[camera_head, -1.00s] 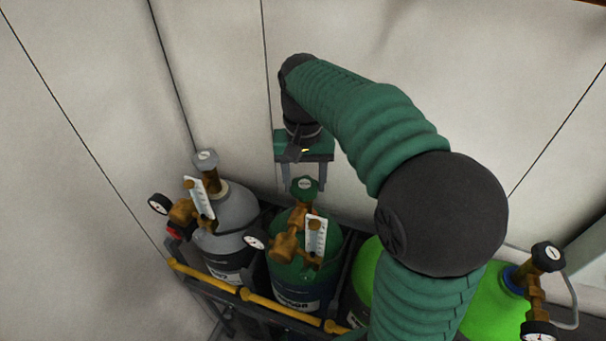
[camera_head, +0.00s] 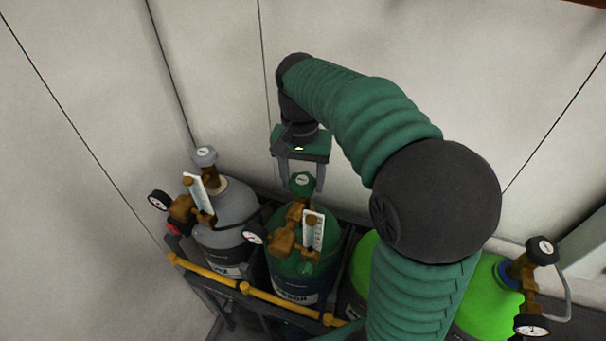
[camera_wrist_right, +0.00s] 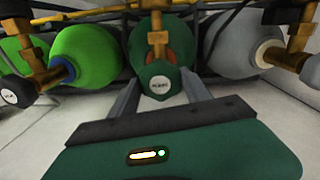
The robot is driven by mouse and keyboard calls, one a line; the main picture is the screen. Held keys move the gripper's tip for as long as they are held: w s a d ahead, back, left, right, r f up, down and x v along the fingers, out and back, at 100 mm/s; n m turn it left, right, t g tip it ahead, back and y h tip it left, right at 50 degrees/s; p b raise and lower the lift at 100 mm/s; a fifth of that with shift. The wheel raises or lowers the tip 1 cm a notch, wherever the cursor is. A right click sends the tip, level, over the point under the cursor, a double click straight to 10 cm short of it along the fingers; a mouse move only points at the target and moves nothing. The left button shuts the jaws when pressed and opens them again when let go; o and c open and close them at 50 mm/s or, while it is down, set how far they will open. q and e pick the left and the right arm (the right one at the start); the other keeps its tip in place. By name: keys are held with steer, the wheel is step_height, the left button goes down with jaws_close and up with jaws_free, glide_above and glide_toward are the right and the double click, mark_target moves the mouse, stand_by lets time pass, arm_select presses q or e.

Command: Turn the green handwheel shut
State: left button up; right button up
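The green handwheel (camera_head: 302,183) sits on top of the dark green cylinder (camera_head: 318,268), above its brass valve. It also shows in the right wrist view as a green knob with a pale centre label (camera_wrist_right: 160,84). My right gripper (camera_head: 302,186) comes down from above with its two grey fingers apart, one on each side of the handwheel. In the wrist view the fingers (camera_wrist_right: 158,92) reach up to the wheel's two sides. I cannot tell whether they touch it. My left gripper is not in view.
A grey cylinder (camera_head: 232,203) with gauges stands at the left, and bright green cylinders (camera_head: 487,310) stand to the right. A yellow bar (camera_head: 275,308) runs across the rack front. Pale walls (camera_head: 220,60) close in behind and at left. Brass regulators (camera_head: 285,240) stand close by.

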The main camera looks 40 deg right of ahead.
mark_target(301, 180)
steer(key=o, duration=0.4)
steer(key=shift+a+r, duration=0.1)
steer(key=shift+a, duration=0.1)
steer(key=shift+r, duration=0.3)
step_height(301, 180, up, 11)
steer(key=shift+w+a+r, duration=0.1)
steer(key=shift+r, duration=0.05)
